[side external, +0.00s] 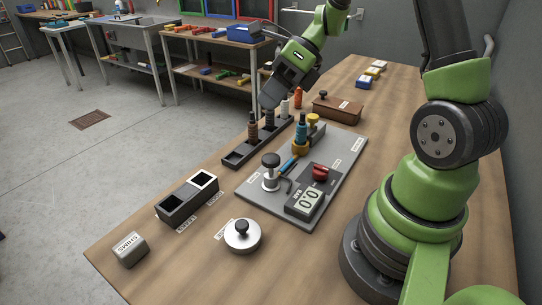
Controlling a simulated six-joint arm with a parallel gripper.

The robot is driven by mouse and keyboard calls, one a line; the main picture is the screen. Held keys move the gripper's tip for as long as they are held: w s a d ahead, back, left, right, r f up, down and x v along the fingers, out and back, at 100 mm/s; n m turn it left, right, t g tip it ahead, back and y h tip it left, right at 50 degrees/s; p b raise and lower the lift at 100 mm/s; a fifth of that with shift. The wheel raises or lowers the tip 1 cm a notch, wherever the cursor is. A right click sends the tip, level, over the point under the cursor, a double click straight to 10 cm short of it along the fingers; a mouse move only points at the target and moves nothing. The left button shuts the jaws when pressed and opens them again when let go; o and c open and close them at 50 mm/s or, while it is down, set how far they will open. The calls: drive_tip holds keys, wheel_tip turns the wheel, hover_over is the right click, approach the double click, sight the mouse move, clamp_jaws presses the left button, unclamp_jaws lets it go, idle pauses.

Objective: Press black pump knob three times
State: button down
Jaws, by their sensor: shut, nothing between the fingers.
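The black pump knob (270,160) stands upright on a white pump post on the grey base plate (264,201), at the plate's front left. A label that I cannot read clearly lies beside it. My gripper (268,101) is shut and empty. It hangs tilted over the far end of the dark rack, behind and above the pump knob in the picture, and clear of it. Whether its tips touch the rack's pieces cannot be told from this view.
The dark rack (240,156) holds upright pieces. A silver disc with a black knob (242,235), a two-bin box (187,199) and a brown box (338,110) stand nearby.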

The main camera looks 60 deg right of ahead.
sight(266, 157)
drive_tip(key=shift+f, duration=4.4)
drive_tip(key=shift+f, duration=0.1)
drive_tip(key=shift+f, duration=0.3)
drive_tip(key=shift+f, duration=1.25)
drive_tip(key=shift+r, duration=1.7)
drive_tip(key=shift+r, duration=2.5)
